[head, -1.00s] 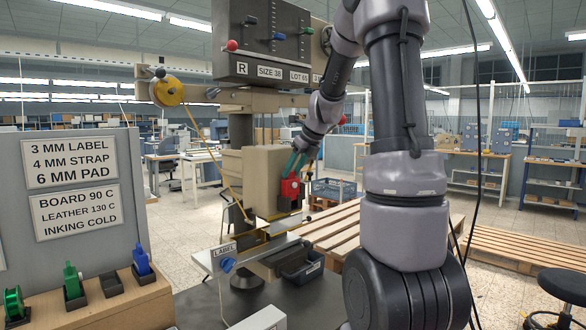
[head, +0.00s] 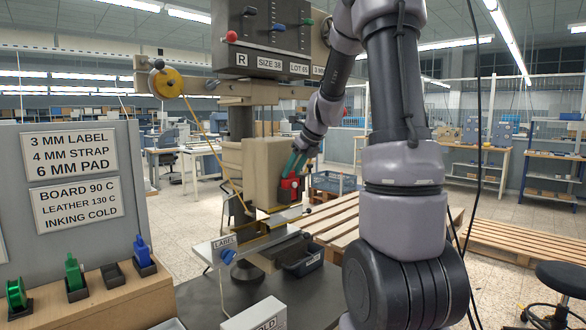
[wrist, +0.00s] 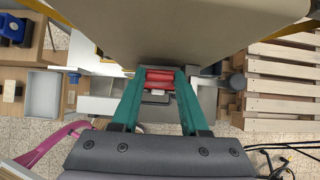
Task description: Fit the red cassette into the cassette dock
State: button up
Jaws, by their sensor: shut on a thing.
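The red cassette (head: 290,190) is in the head view, at the right side of the beige press block (head: 265,170). My gripper (head: 296,172), with teal fingers, is shut on it and holds it above the press's lower bed. In the wrist view the red cassette (wrist: 159,80) shows between the tips of the two teal fingers, just below the large beige face of the block (wrist: 180,25). A grey and pale part (wrist: 155,97) lies near it. I cannot clearly make out the cassette dock, or whether the cassette touches the block.
A sloped LABEL table (head: 240,245) and a dark bin (head: 300,258) stand under the block. A yellow foil reel (head: 166,83) hangs at the upper left. Wooden pallets (head: 345,220) lie behind.

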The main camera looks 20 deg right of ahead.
jog(key=o, duration=1.2)
jog(key=v, duration=1)
jog(key=shift+s+d+r, duration=0.1)
jog(key=shift+s+r, duration=0.1)
jog(key=shift+r, duration=0.05)
jog(key=s+a+n, duration=0.4)
jog(key=s+n, duration=0.3)
jog(key=n, duration=0.2)
jog(key=s+a+n, duration=0.4)
jog(key=s+n, duration=0.4)
jog(key=n, duration=0.1)
jog(key=s+a+n, duration=0.4)
jog(key=s+n, duration=0.4)
jog(key=n, duration=0.1)
jog(key=shift+a+n+t+h, duration=0.2)
jog(key=shift+n+t+h, duration=0.1)
jog(key=shift+t, duration=0.1)
